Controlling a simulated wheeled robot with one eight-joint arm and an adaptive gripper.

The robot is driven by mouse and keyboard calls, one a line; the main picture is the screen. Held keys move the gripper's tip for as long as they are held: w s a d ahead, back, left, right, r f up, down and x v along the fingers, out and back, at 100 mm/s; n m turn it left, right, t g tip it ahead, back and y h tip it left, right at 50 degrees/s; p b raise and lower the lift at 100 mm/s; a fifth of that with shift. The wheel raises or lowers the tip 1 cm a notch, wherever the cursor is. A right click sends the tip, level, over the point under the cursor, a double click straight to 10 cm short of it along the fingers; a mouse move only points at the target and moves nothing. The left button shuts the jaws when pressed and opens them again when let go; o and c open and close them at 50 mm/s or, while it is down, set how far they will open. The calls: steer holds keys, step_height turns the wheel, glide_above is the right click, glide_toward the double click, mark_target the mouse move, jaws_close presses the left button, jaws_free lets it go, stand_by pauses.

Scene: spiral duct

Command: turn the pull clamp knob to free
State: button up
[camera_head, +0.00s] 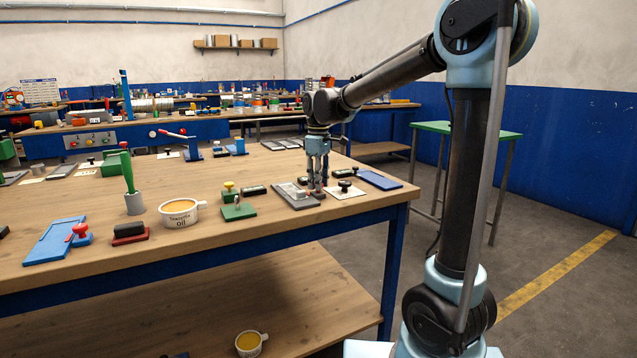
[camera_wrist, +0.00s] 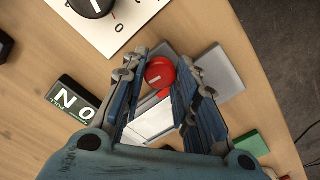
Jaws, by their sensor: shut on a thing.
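A red round knob (camera_wrist: 158,73) with a pale mark on its top shows in the wrist view, between my fingers. It stands at a grey base plate (camera_wrist: 222,70) that carries a pale metal block (camera_wrist: 152,122). In the head view the grey plate (camera_head: 300,203) lies near the right front edge of the wooden bench. My gripper (camera_head: 317,188) points straight down over this plate, and in the wrist view its fingers (camera_wrist: 165,82) are shut on the red knob, one on each side. The fingers hide most of the knob in the head view.
A black dial (camera_wrist: 92,4) on a white card (camera_wrist: 125,28) and a black label block (camera_wrist: 74,106) are close by. A blue plate (camera_head: 380,180) lies to the right. A green-based device (camera_head: 239,211) and an oil cup (camera_head: 180,213) stand left.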

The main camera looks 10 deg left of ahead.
steer(key=shift+w+d+n, duration=0.1)
steer(key=shift+n, duration=0.7)
steer(key=o, duration=1.1)
step_height(320, 180, up, 12)
steer(key=shift+f, duration=0.1)
